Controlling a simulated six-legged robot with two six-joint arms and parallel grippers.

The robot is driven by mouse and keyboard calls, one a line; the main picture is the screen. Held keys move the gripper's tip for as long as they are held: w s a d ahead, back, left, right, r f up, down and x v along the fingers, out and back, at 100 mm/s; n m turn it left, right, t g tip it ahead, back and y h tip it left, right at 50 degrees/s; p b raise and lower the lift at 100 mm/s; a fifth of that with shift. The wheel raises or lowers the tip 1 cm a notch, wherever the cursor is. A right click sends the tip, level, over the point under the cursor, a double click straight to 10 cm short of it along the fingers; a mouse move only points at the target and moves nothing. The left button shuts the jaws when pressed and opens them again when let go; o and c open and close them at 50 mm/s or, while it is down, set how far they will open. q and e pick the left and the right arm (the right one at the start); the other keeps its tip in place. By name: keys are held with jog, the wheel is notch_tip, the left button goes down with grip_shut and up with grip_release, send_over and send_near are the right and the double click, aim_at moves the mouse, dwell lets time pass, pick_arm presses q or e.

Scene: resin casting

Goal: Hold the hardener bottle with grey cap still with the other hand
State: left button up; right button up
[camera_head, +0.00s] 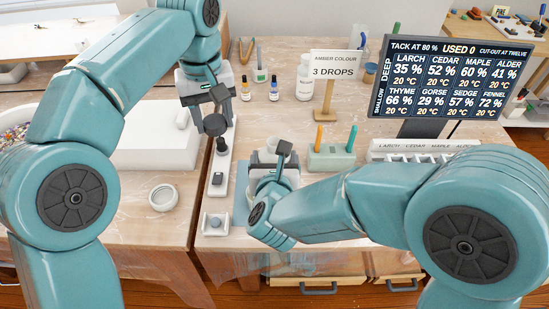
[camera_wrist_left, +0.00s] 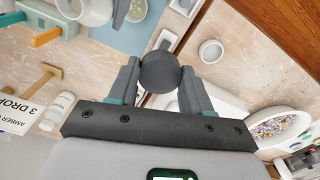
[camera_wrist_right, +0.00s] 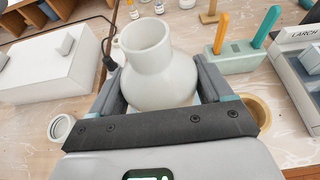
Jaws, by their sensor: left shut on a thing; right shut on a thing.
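A white round-bodied bottle (camera_wrist_right: 158,82) with an open neck and no cap on it fills the middle of the right wrist view. My right gripper (camera_wrist_right: 162,76) is shut around its body, one finger on each side. Whether its base rests on the table is hidden. My left gripper (camera_wrist_left: 160,74) is shut on a dark grey round thing (camera_wrist_left: 159,72), which may be the grey cap; a short stem shows beyond it. In the head view the left gripper (camera_head: 214,120) is left of and farther back than the right gripper (camera_head: 272,162).
A holder with orange and teal sticks (camera_head: 331,157) stands right of the bottle. Behind are a "3 drops" sign (camera_head: 334,70), a white bottle (camera_head: 305,78) and small dropper bottles (camera_head: 274,88). A white ring-shaped dish (camera_head: 163,197) lies left. A screen (camera_head: 455,78) stands back right.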

pick_arm(q)
jog(key=m, duration=0.1)
send_near(275, 142)
jog(key=w+a+f, duration=0.1)
jog(key=w+a, duration=0.1)
jog(key=a, duration=0.2)
jog(key=shift+m, duration=0.6)
jog(key=shift+s+d+f, duration=0.1)
jog(key=shift+s+d, duration=0.2)
jog(key=shift+d, duration=0.35)
jog(key=shift+s+d, duration=0.35)
jog(key=shift+d, duration=0.3)
jog(key=shift+s+d+f, duration=0.1)
jog(key=shift+s+d, duration=0.2)
jog(key=shift+d, duration=0.35)
jog(key=shift+f, duration=1.95)
jog(key=shift+f, duration=0.1)
jog(key=shift+f, duration=0.8)
jog(key=shift+f, duration=0.5)
